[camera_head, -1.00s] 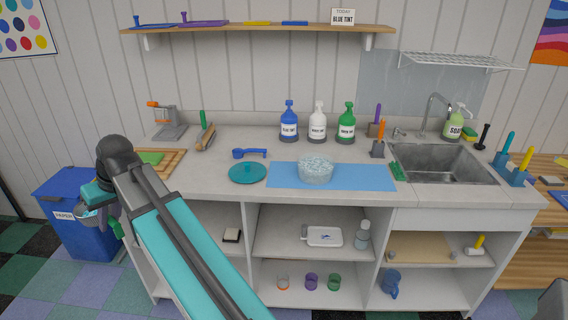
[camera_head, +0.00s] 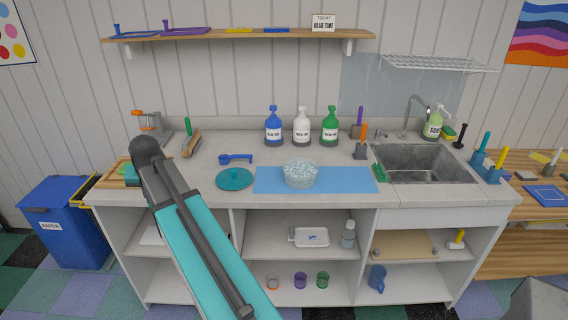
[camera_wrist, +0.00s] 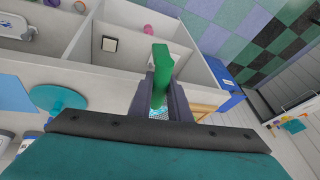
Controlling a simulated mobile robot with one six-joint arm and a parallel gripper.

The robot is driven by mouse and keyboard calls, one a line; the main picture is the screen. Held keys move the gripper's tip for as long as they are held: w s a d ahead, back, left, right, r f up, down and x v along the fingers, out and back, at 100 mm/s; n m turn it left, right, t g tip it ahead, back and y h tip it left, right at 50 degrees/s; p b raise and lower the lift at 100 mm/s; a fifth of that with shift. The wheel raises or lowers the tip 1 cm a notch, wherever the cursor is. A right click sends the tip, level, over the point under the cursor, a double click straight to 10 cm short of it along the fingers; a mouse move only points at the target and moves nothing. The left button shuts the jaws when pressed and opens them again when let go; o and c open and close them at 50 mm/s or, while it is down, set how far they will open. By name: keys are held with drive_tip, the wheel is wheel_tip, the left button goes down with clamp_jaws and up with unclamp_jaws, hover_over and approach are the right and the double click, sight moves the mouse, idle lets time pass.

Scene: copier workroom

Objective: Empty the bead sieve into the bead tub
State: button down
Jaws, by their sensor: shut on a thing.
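My gripper (camera_wrist: 165,100) is shut on the green handle of the bead sieve (camera_wrist: 162,72) in the wrist view. A patch of the sieve's mesh with pale blue bits shows between the fingers; most of its bowl is hidden, so I cannot tell how full it is. The bead tub (camera_head: 300,175), a round clear container with pale beads inside, stands uncovered on the blue mat (camera_head: 350,181). A teal round lid (camera_head: 234,180) lies left of the mat, apart from the tub.
A blue scoop (camera_head: 236,158) lies behind the lid. Blue, white and green pump bottles (camera_head: 302,130) stand behind the tub. The sink (camera_head: 425,163) is at the right. A blue paper bin (camera_head: 55,220) stands left of the counter. The mat's right half is clear.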

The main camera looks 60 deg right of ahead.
drive_tip(key=s+d+m+g+h+p, duration=0.1)
drive_tip(key=s+d+m+g+p, duration=0.1)
drive_tip(key=d, duration=1.1)
drive_tip(key=s+d+m+g+h+p, duration=0.1)
drive_tip(key=s+d+m+p, duration=0.3)
drive_tip(key=d+m, duration=0.5)
drive_tip(key=s+d+m+g+h+p, duration=0.1)
drive_tip(key=s+d+m+g+p, duration=0.2)
drive_tip(key=d, duration=1.4)
drive_tip(key=s+m, duration=0.3)
drive_tip(key=shift+d+f+h+p, duration=0.15)
drive_tip(key=shift+f+h+p, duration=0.15)
drive_tip(key=shift+f, duration=0.1)
drive_tip(key=shift+b, duration=0.4)
